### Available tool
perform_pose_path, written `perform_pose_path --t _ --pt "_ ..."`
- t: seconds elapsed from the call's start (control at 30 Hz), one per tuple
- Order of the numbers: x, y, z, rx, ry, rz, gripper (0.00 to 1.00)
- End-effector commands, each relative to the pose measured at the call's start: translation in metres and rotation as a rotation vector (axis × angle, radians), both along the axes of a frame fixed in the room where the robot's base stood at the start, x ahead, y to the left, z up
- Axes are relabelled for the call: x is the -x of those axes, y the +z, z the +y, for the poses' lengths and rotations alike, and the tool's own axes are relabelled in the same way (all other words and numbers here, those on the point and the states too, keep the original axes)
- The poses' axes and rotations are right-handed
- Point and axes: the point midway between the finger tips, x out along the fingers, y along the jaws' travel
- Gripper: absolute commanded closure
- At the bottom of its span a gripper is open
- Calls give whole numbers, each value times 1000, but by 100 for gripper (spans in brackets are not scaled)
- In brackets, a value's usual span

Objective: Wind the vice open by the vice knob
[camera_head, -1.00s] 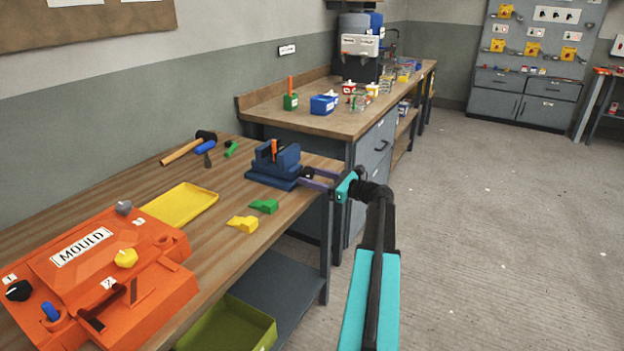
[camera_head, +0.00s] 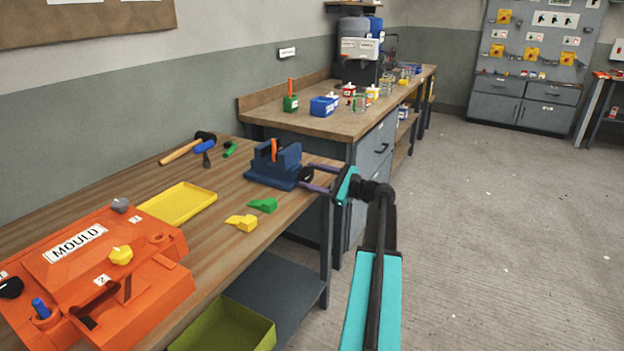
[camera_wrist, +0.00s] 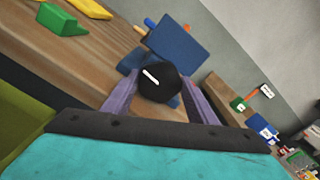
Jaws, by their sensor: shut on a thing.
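The blue vice (camera_head: 275,170) stands at the right end of the wooden bench, with an orange piece (camera_head: 274,149) upright between its jaws. It also shows tilted in the wrist view (camera_wrist: 180,50). The black vice knob (camera_head: 306,174) faces right, towards my arm. In the wrist view the round knob (camera_wrist: 158,84) with a white line mark sits between my two purple fingers. My gripper (camera_head: 309,177) is shut on the knob, one finger on each side. The exact finger contact is partly hidden behind the knob.
Green (camera_head: 263,205) and yellow (camera_head: 241,222) wedges lie in front of the vice. A yellow tray (camera_head: 178,203) and an orange mould (camera_head: 120,285) are to the left. A hammer (camera_head: 185,150) lies behind. The floor to the right is clear.

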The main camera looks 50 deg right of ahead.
Motion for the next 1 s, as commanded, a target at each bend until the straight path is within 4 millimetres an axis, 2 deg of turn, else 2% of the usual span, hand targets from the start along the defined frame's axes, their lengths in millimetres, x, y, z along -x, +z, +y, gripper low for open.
perform_pose_path --t 0.27,0.3,0.37,0.4,0.77,1.0 --pt "0 0 0 -1 1 1 70" --pt "0 0 0 -1 1 1 41" --pt "0 0 0 -1 1 1 31" --pt "0 0 0 -1 1 1 29" --pt "0 0 0 -13 0 5 29" --pt "0 1 0 -92 1 23 29"
